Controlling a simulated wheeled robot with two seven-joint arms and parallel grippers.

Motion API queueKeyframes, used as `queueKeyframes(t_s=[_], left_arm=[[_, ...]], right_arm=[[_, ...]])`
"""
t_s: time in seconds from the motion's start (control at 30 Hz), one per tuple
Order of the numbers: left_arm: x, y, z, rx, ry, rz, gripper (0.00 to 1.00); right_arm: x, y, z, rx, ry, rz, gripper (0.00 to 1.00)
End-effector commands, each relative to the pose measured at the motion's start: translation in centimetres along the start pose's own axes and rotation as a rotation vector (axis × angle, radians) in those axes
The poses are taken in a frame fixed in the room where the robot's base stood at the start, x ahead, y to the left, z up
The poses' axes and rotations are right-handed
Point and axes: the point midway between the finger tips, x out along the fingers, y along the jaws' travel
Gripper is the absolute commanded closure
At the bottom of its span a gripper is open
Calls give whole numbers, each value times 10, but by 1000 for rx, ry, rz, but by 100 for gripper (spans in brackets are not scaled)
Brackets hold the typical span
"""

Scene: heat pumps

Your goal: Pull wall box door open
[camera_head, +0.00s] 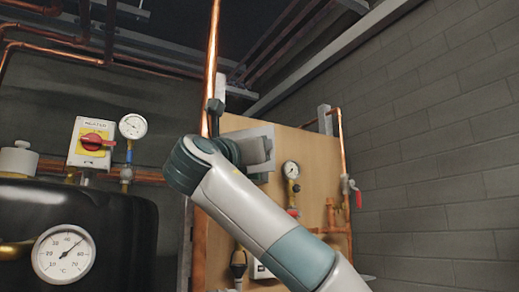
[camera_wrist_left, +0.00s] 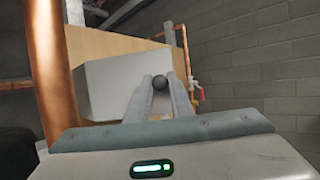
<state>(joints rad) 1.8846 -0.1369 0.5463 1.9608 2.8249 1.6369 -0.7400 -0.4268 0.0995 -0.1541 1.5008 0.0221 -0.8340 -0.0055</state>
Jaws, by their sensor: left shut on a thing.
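The wall box (camera_head: 264,131) is a light grey box on a wooden panel, partly hidden behind my arm in the head view. In the left wrist view its pale door (camera_wrist_left: 108,84) faces me, and it looks shut, though its edges are partly hidden. A small dark round knob (camera_wrist_left: 159,83) sits toward its right side. My left gripper (camera_wrist_left: 162,92) is shut on the knob, with one finger on each side. In the head view the fingertips are hidden by the arm. My right gripper is not in view.
A vertical copper pipe (camera_head: 211,60) runs close left of the box and my wrist. Right of the box are a gauge (camera_head: 291,169) and red-handled valves. A black tank (camera_head: 75,215) and a red rotary switch (camera_head: 92,142) are at left. A block wall (camera_head: 430,150) bounds the right.

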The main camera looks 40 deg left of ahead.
Motion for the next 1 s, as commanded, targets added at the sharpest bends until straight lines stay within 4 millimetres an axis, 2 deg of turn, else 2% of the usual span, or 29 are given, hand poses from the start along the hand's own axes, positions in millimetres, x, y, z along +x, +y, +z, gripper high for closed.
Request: queueKeyframes(t_s=[0.27, 0.3, 0.37, 0.73, 0.9, 1.0], left_arm=[[0, 0, 1, 0, -1, 0, 100], [0, 0, 1, 0, -1, 0, 73], [0, 0, 1, 0, -1, 0, 62], [-1, 0, 0, 0, 0, 0, 62], [-8, 0, 0, 0, -2, 0, 62], [-16, 0, 0, 0, -2, 1, 62]], right_arm=[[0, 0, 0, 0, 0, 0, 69], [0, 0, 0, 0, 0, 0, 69], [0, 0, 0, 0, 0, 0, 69], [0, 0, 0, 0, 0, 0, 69], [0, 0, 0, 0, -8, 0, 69], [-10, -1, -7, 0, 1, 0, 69]])
